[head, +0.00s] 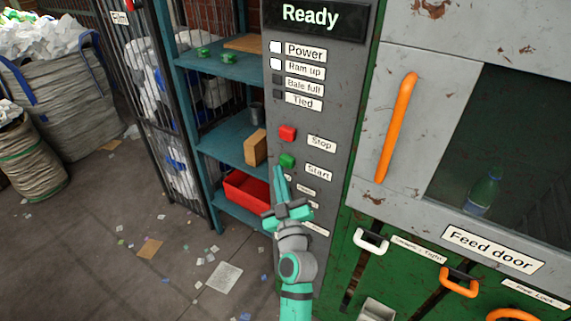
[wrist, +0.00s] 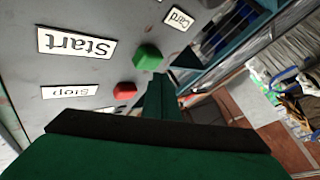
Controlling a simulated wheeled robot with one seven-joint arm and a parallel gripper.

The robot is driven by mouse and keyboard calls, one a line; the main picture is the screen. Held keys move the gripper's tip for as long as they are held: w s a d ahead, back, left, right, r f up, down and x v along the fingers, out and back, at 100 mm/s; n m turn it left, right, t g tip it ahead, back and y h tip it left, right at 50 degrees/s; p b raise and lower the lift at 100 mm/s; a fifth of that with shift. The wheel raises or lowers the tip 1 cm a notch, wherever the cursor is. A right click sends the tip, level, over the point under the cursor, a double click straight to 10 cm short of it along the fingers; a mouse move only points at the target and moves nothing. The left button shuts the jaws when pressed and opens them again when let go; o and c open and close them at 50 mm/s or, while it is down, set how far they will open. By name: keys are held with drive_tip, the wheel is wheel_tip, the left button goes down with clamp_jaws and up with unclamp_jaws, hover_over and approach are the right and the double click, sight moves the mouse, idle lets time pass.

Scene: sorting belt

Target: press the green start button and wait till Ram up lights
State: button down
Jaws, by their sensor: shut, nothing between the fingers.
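The green start button (head: 287,160) is on the grey control panel (head: 330,205), beside its Start label and below the red stop button (head: 288,133). My gripper (head: 279,172) is shut and empty, its fingertips just below the green button. In the wrist view the fingertips (wrist: 157,80) are close to the green button (wrist: 148,57); I cannot tell whether they touch it. The Ram up lamp (head: 277,64) shows white, like the Power lamp (head: 275,47) above it. The Bale full and Tied lamps are dark. The display (head: 312,17) reads "Ready".
Right of the panel is a feed door with an orange handle (head: 397,127) and a green bottle (head: 484,190) behind its window. Handles stick out below. A teal shelf (head: 228,137) with a red bin (head: 246,190) stands left. Litter dots the floor.

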drive_tip(key=shift+w+d, duration=0.1)
drive_tip(key=shift+w, duration=0.05)
idle(0.4)
drive_tip(key=shift+w+d, duration=0.15)
drive_tip(key=shift+w, duration=0.15)
